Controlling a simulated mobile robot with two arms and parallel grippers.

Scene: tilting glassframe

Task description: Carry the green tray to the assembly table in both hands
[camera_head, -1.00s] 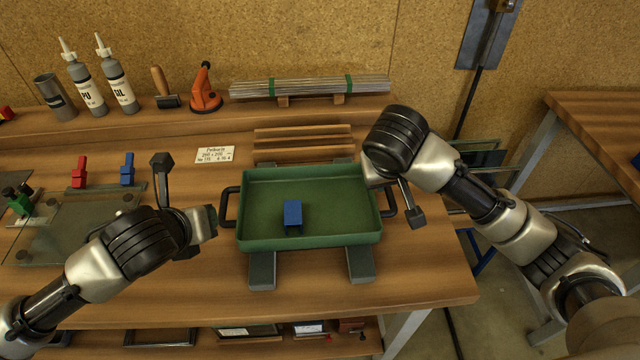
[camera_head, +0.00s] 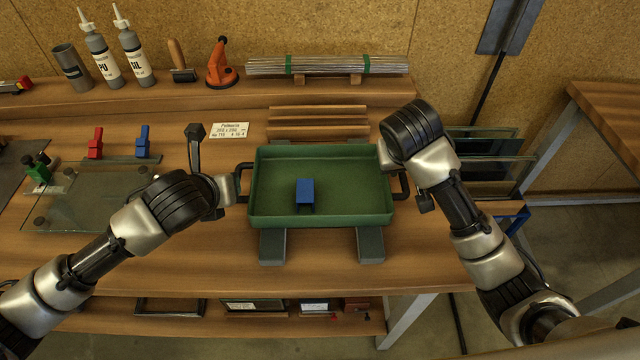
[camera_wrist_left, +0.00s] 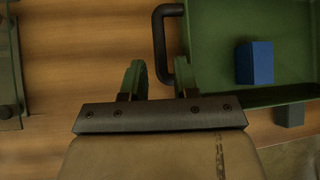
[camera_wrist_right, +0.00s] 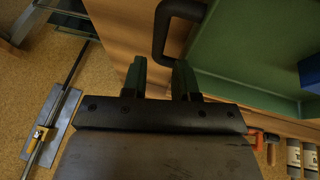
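The green tray (camera_head: 260,205) lies on two grey supports on the wooden bench, with a blue block (camera_head: 305,193) inside. It has a black handle at each end. My left gripper (camera_head: 234,190) is at the left handle (camera_head: 243,182). In the left wrist view its fingers (camera_wrist_left: 160,80) are apart, with the handle bar (camera_wrist_left: 159,45) lined up with the gap. My right gripper (camera_head: 386,158) is at the right handle (camera_head: 403,182), partly hidden by my wrist. In the right wrist view its fingers (camera_wrist_right: 160,78) are apart, with the handle (camera_wrist_right: 161,40) ahead of the gap.
Wooden slats (camera_head: 318,122) and a label card (camera_head: 230,130) lie behind the tray. A glass pane (camera_head: 95,200) with red and blue clamps is left. Bottles and an orange tool (camera_head: 221,68) stand on the shelf. Another wooden table (camera_head: 610,115) is at right, across a floor gap.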

